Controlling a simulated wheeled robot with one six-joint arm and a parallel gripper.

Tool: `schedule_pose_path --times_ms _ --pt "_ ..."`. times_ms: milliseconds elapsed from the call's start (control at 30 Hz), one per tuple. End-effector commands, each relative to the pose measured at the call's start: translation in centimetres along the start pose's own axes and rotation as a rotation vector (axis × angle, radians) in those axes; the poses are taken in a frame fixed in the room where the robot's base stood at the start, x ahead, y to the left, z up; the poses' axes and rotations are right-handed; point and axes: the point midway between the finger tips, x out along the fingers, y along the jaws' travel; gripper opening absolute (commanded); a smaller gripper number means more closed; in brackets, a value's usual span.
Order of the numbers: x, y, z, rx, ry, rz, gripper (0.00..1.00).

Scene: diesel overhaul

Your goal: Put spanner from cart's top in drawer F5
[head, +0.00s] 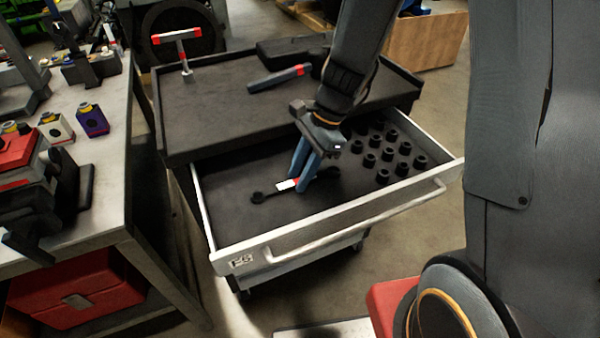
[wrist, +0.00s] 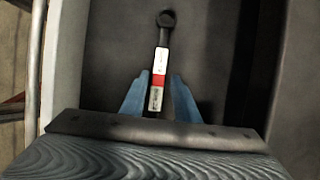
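The dark spanner (head: 262,196), with a white and red label band, lies in the open drawer F5 (head: 340,225), seemingly flat on its floor. In the wrist view the spanner's ring end (wrist: 166,19) points away from my gripper. My gripper (head: 302,184) reaches down into the drawer. Its two blue fingers (wrist: 161,78) stand on either side of the spanner's handle, with a narrow gap visible beside it, so they look open. The near end of the handle is hidden by the gripper in the wrist view.
Several black sockets (head: 386,155) stand in the drawer's right part. The cart's top (head: 215,105) holds a dark tool with a red band (head: 279,78), a T-handled tool (head: 178,38) and a black case (head: 293,47). A workbench (head: 104,190) stands close on the left.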

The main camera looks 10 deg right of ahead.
Motion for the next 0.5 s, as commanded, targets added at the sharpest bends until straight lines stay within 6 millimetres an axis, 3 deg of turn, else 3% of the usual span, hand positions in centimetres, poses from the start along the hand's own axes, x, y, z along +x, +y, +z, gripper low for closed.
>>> schedule_pose_path --times_ms 333,500 --pt "-0.1 0.1 0.1 0.000 -0.001 0.002 0.34" --pt "-1.4 0.0 0.1 -0.001 0.000 -0.001 0.34"
